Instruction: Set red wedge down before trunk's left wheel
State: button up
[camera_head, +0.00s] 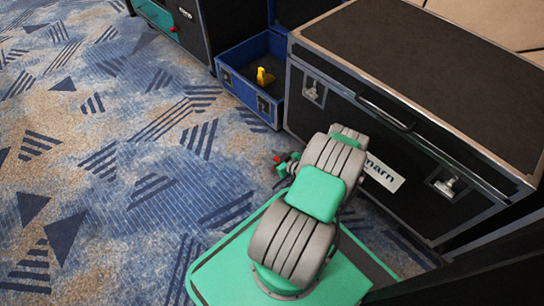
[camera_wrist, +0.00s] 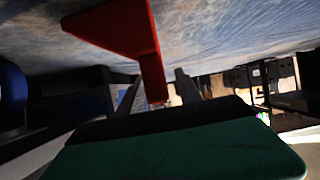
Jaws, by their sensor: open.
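The red wedge (camera_wrist: 128,32) shows large in the wrist view, against the floor, with part of it between the two fingers of my gripper (camera_wrist: 157,88). The fingers are open; whether either touches the wedge I cannot tell. In the head view a small red spot (camera_head: 277,158) shows beside my gripper (camera_head: 286,165), low over the carpet and just left of the black trunk's front. The trunk (camera_head: 425,60) is a black case with metal edges, latches and a handle. Its left wheel cannot be made out; my arm covers part of the trunk's lower front.
A blue open bin (camera_head: 240,62) with a yellow object (camera_head: 265,77) stands against the trunk's left end. A black case with green (camera_head: 160,15) stands farther back. Patterned carpet (camera_head: 110,180) is clear to the left.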

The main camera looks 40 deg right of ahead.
jog(key=shift+s+r, duration=0.25)
jog(key=shift+r, duration=0.15)
jog(key=p+v, duration=0.5)
jog(key=v, duration=0.6)
jog(key=w+a+r+n+g+y, duration=0.2)
jog(key=w+a+r+g, duration=0.3)
jog(key=r, duration=0.5)
jog(key=w+a+r+n+g+y, duration=0.1)
jog(key=w+a+r+g+y, duration=0.15)
jog(key=w+a+r, duration=0.55)
jog(key=s+a+r+g+h, duration=0.35)
jog(key=a+r, duration=0.75)
jog(key=r, duration=0.5)
jog(key=s+a+r+m, duration=0.1)
jog(key=s+a+r, duration=0.2)
jog(key=s, duration=0.2)
jog(key=s+a+r+m+h, duration=0.1)
jog(key=s+a+r+m, duration=0.1)
jog(key=s, duration=0.4)
jog(key=shift+s+a+r, duration=0.2)
jog(key=shift+a+r, duration=0.7)
jog(key=shift+a, duration=0.3)
